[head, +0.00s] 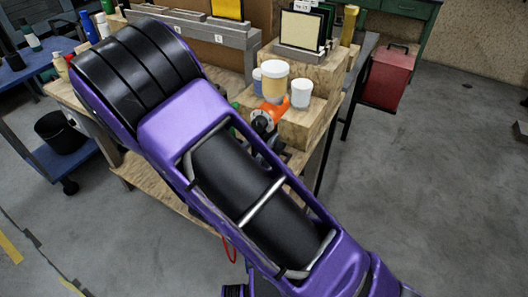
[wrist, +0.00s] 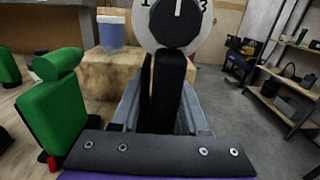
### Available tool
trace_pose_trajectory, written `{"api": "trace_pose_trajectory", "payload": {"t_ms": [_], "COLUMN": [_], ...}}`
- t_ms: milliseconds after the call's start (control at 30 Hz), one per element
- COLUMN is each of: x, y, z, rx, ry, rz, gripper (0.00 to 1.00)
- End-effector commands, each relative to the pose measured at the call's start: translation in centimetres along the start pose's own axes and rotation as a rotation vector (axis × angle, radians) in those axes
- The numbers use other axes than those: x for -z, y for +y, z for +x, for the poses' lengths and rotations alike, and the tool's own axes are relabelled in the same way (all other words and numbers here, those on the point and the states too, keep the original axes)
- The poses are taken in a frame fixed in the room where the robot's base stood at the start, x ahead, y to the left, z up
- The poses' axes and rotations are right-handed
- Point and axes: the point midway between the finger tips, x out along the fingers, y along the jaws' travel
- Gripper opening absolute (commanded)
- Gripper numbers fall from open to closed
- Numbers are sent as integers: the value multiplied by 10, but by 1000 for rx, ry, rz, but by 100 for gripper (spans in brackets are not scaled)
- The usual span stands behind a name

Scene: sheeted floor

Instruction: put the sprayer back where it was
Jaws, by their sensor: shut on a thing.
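The sprayer (head: 277,107) is orange with a pale round face, and shows beyond my arm in the head view, in front of a wooden block. In the wrist view its round dial (wrist: 202,40), with a black knob and the numbers 1 and 3, fills the top centre. My gripper (wrist: 165,105) is shut on the sprayer's dark part below the dial. The gripper is mostly hidden behind my purple arm in the head view. Whether the sprayer touches anything below it cannot be told.
A green object (wrist: 55,112) stands close on the left in the wrist view. Open floor (head: 430,170) lies to the right.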

Motion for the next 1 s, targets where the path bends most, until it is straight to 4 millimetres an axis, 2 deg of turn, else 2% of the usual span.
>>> {"api": "trace_pose_trajectory", "payload": {"t_ms": [400,833,867,1000], "x": [42,48,49,48], "y": [0,0,0,0], "z": [0,-1,-1,-1], "rx": [1,1,1,1], "ry": [-4,-4,0,0], "rz": [0,2,1,1], "gripper": [24,24,46,71]}}
